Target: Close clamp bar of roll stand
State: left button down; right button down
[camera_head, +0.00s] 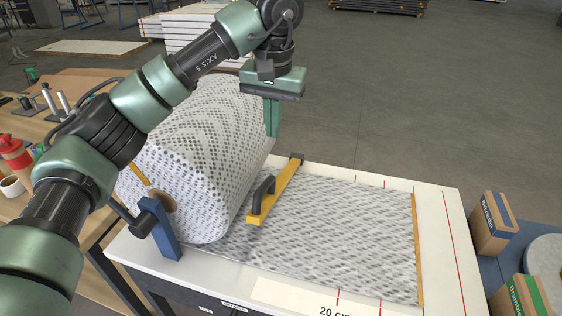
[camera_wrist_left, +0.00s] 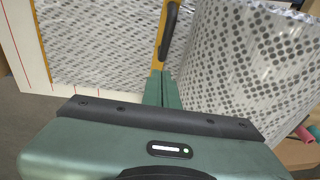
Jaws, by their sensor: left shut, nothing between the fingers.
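The roll stand holds a large roll of grey-dotted wrap (camera_head: 205,150) between supports, with a blue bracket (camera_head: 163,228) at its near end. The clamp bar (camera_head: 284,185) is yellow with a black handle (camera_head: 262,194). It lies across the pulled-out sheet beside the roll, with a dark mount at its far end; I cannot tell whether its near end touches the sheet. It also shows in the left wrist view (camera_wrist_left: 158,50). My left gripper (camera_head: 272,132) is shut and empty, fingers pointing down, above the bar's far end. My right gripper is not in view.
The sheet (camera_head: 340,225) lies flat on a white table (camera_head: 442,220) with red lines. Cardboard boxes (camera_head: 493,225) stand at the right. A wooden bench (camera_head: 22,125) with tools and a cup is at the left.

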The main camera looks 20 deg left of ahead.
pick_arm(q)
jog(key=p, duration=0.2)
send_over(267, 181)
jog(key=d, duration=0.1)
notch_tip(267, 181, down, 9)
jog(key=shift+s+a+f+p, duration=0.15)
jog(key=shift+f+p, duration=0.25)
jog(key=shift+f, duration=0.55)
jog(key=shift+s+a+f, duration=0.2)
jog(key=shift+f, duration=0.45)
